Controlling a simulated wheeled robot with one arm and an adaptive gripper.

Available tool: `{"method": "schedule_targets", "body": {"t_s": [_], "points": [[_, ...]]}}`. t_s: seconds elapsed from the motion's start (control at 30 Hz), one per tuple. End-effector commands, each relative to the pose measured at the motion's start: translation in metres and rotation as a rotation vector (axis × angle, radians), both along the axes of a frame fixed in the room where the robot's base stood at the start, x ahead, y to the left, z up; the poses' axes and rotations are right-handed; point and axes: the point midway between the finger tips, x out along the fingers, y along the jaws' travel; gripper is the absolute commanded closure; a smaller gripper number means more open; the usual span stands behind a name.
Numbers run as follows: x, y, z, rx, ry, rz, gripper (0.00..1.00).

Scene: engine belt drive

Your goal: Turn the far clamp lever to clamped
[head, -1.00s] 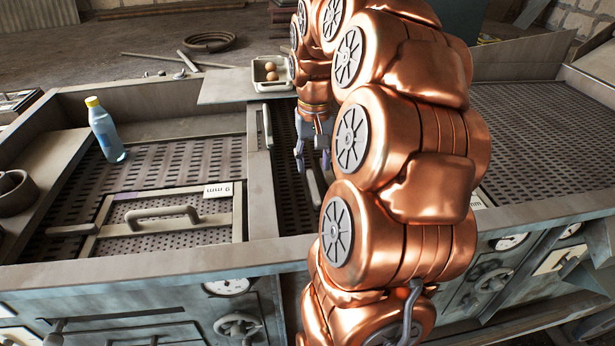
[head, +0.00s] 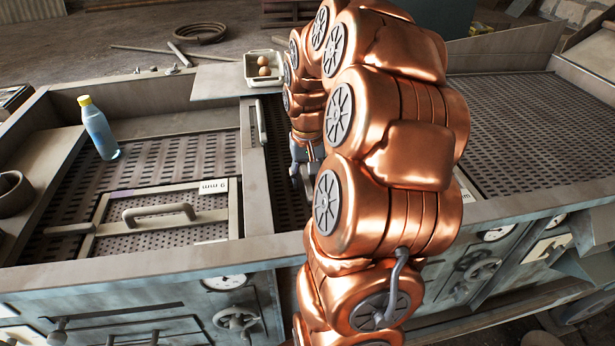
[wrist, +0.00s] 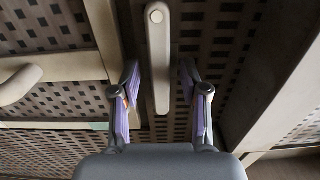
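My gripper (head: 305,174) is partly hidden by my copper arm in the head view, low over the dark perforated strip. In the wrist view my gripper (wrist: 160,85) is open, its two purple-padded fingers apart. A long pale lever (wrist: 159,60) with a round pin at its top end lies between the fingers, with a gap on each side. The head view shows a lever (head: 261,122) running front to back on the metal divider, and another (head: 68,230) lying sideways left of the framed screen.
The framed screen has a raised handle (head: 158,212) and a 9 mm label (head: 213,187). A blue bottle (head: 99,128) with a yellow cap stands at the left. A tray (head: 249,70) with round brown items sits at the back. Raised metal rims border the bays.

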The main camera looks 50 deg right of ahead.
Motion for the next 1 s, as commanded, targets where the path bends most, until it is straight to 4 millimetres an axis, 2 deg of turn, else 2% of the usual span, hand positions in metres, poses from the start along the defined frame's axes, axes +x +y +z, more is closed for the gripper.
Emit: {"method": "schedule_targets", "body": {"t_s": [0.03, 0.4, 0.77, 1.0], "points": [[0.0001, 0.0001, 0.0, 0.0, 0.0, 0.0, 0.62], [0.0001, 0.0, 0.0003, 0.0, 0.0, 0.0, 1.0], [0.0002, -0.0002, -0.0013, -0.001, -0.001, -0.019, 1.0], [0.0014, -0.0014, -0.0044, -0.005, -0.008, -0.122, 1.0]]}}
